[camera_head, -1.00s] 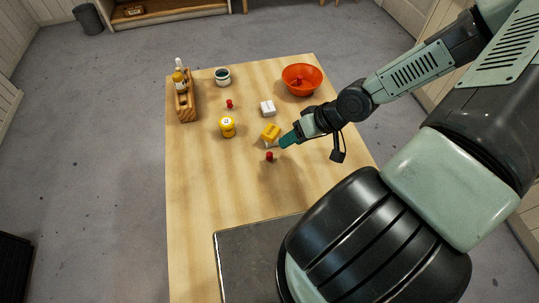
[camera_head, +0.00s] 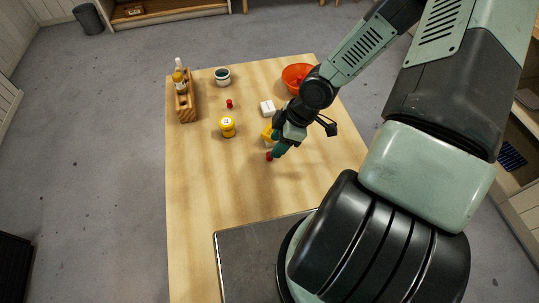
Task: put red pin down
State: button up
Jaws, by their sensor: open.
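A small red pin (camera_head: 269,156) stands on the wooden table near its middle. Another small red pin (camera_head: 229,104) stands further back on the table, to the left. The arm now covers part of the orange bowl (camera_head: 294,70) at the back right.
A yellow block (camera_head: 267,131) sits just behind my gripper, partly hidden. A white block (camera_head: 267,108), a yellow jar (camera_head: 227,127), a dark-rimmed jar (camera_head: 222,77) and a wooden rack with bottles (camera_head: 187,105) stand around. The table's front left is clear.

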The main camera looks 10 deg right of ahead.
jog(key=shift+s+a+x, duration=0.1)
jog(key=shift+s+x, duration=0.05)
jog(key=shift+x, duration=0.65)
jog(key=shift+s+a+x, duration=0.1)
jog(key=shift+x, duration=1.9)
jog(key=shift+c, duration=0.4)
grip_shut()
